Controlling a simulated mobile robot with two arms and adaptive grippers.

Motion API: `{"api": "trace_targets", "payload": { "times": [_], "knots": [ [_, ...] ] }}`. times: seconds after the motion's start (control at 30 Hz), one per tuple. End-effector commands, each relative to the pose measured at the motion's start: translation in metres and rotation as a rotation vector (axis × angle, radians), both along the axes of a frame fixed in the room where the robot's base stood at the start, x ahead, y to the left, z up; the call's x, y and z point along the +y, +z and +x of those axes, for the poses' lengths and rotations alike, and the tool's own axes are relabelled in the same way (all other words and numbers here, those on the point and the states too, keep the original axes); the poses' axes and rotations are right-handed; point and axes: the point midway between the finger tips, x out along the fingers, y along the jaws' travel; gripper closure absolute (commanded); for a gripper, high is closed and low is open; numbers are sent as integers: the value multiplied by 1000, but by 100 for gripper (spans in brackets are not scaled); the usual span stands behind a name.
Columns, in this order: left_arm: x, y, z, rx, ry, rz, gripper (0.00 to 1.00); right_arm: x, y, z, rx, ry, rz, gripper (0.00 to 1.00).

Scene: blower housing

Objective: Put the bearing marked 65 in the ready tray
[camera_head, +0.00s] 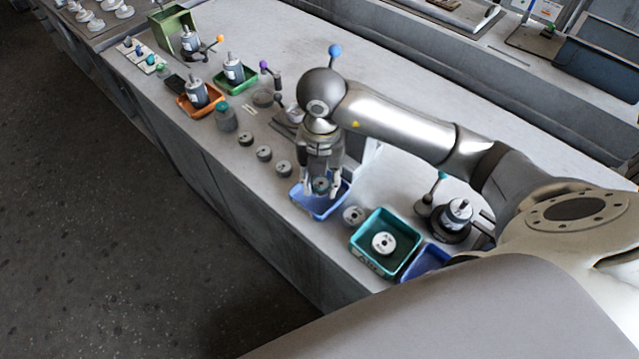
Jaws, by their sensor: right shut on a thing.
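My right gripper (322,190) points down over a light blue tray (316,214), with its fingertips at about the tray's rim. It is shut on a small round bearing (320,184); the mark on it is too small to read. Several grey bearings stand in a row on the bench: one (245,138), another (264,153) and a third (284,168). Another bearing (353,215) lies between the light blue tray and a teal tray (414,246). The teal tray holds a pale bearing (383,243). I cannot read which tray is the ready tray. My left gripper is out of view.
A darker blue tray (428,262) is partly hidden by my arm. A dark fixture with a metal cylinder (458,213) stands beside it. An orange tray (201,106) and green tray (237,84) hold motor-like parts farther back. The bench's front edge is close to the bearings.

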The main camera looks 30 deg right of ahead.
Motion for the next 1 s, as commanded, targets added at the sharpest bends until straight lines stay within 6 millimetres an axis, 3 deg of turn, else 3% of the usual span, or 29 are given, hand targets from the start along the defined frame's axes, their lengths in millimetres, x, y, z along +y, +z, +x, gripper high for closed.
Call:
{"api": "trace_targets", "payload": {
  "times": [0.3, 0.5, 0.9, 0.93, 1.0],
  "knots": [
    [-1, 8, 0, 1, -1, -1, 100, -7, -22, 17, 2, -2, -1, 92],
    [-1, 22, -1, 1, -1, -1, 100, -6, -47, 16, 1, -1, 1, 92],
    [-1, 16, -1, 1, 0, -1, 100, -6, -56, 17, -1, 0, 0, 92],
    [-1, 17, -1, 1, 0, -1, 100, -6, -54, 17, -1, 0, 0, 63],
    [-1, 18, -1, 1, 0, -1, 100, -6, -54, 17, -1, 0, 0, 57]
  ]
}}
